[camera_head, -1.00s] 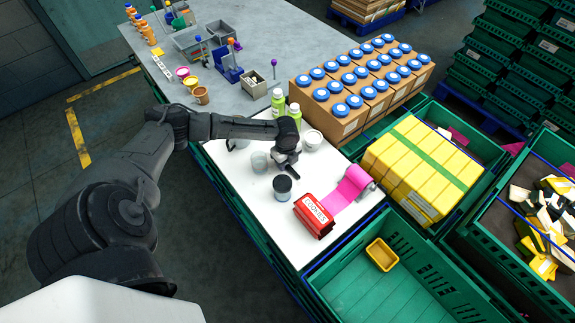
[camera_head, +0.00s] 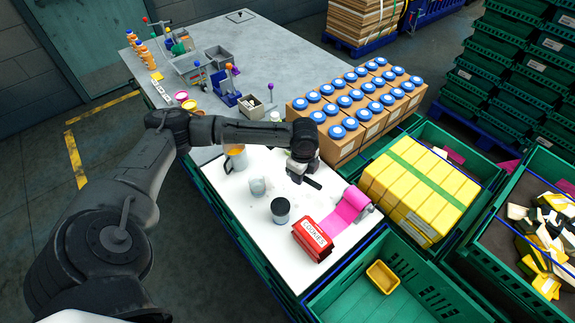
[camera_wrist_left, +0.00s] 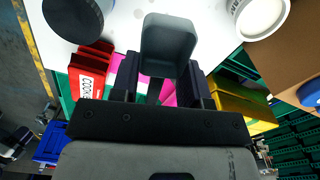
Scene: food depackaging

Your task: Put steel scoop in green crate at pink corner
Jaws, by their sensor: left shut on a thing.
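My left gripper (camera_head: 307,180) is over the white table top, to the left of the brown boxes. In the wrist view the gripper (camera_wrist_left: 163,88) is shut on the grey steel scoop (camera_wrist_left: 168,42), whose open bowl points away from the palm. In the head view the scoop cannot be told clearly from the dark gripper. The green crate (camera_head: 335,287) stands at the front, beyond the table's edge, with a small yellow tub (camera_head: 382,277) inside. A pink sheet (camera_head: 345,210) lies at the table corner beside this crate. My right gripper is out of view.
A red cookies packet (camera_head: 312,240), a dark-lidded jar (camera_head: 280,211) and a grey cup (camera_head: 257,187) stand on the white top. A white tub (camera_wrist_left: 262,14) is close to the scoop in the wrist view. Yellow boxes (camera_head: 418,190) fill another green crate.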

